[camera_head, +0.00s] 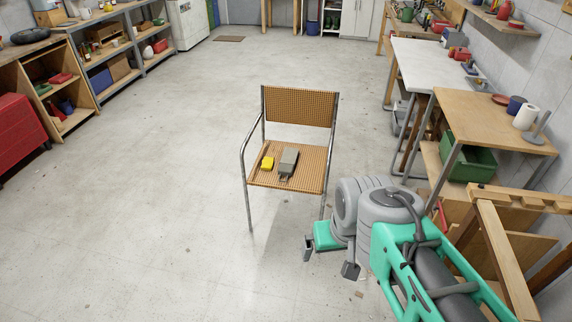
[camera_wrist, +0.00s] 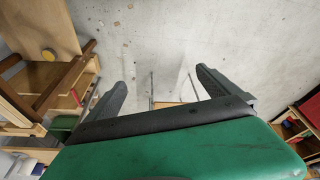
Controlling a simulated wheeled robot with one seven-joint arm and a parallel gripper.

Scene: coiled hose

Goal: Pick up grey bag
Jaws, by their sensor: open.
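The grey bag (camera_head: 288,160) looks like a small, flat grey block lying on the seat of a chair (camera_head: 300,108) with an orange-brown checked seat and back and metal arms. My gripper (camera_head: 328,258) is open and empty, in front of the chair and to its right, apart from the bag. In the wrist view my gripper (camera_wrist: 161,79) has its two dark fingers spread over bare floor. A small part of the chair (camera_wrist: 168,104) shows there behind the gripper's body; the bag cannot be made out in that view.
A small yellow object (camera_head: 267,163) lies on the seat just left of the bag. A wooden table (camera_head: 480,108) and a green bin (camera_head: 468,160) stand to the right. A wooden frame (camera_head: 500,245) is close beside my arm. The floor around the chair is mostly clear.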

